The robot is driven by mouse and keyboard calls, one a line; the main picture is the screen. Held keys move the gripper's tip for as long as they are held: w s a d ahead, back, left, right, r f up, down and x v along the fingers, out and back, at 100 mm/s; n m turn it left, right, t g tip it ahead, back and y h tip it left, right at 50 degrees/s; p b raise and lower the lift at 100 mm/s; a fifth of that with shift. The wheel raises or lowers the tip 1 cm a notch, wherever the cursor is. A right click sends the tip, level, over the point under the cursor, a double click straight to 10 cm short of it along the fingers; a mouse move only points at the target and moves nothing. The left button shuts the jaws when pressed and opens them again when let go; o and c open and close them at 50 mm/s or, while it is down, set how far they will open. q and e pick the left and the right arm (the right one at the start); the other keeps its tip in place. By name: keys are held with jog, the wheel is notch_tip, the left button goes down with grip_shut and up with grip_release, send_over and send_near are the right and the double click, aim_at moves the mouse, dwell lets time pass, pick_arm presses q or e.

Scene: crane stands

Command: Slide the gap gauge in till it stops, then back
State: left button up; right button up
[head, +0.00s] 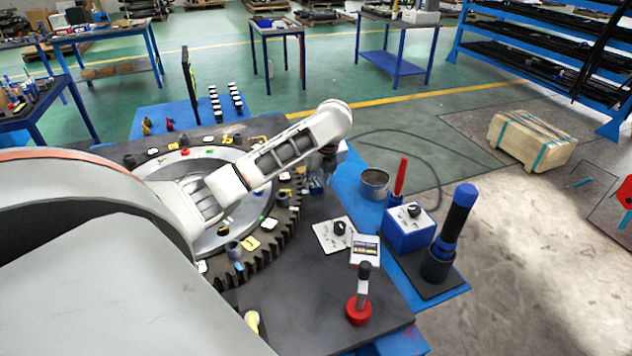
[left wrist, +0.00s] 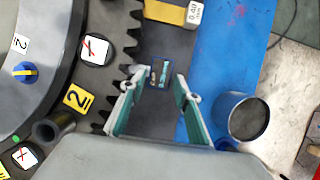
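My left gripper (head: 325,168) is low over the dark table, beside the large toothed ring (head: 268,248). In the left wrist view the gripper (left wrist: 160,82) has its fingers apart, with nothing held between them. A small blue-and-gold piece (left wrist: 160,73) lies beyond the fingertips, close to the ring's teeth. A yellow-and-dark block with a white label reading 0.40 (left wrist: 194,13) is at the top of that view, cut by the edge; I cannot tell for sure whether it is the gap gauge. My right gripper is not in view.
A metal cup (head: 374,184) stands right of the gripper. A red-based lever (head: 359,309) stands nearer.

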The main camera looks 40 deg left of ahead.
pick_arm(q)
jog(key=shift+w+a+f, duration=0.1)
jog(key=shift+a+f, duration=0.15)
jog(key=shift+f, duration=0.4)
grip_shut()
jog(key=shift+w+d+r, duration=0.1)
jog(key=shift+w+d, duration=0.3)
jog(key=shift+w, duration=0.35)
jog(key=shift+w+d, duration=0.35)
jog(key=shift+w, duration=0.4)
grip_release()
jog(key=shift+w, duration=0.1)
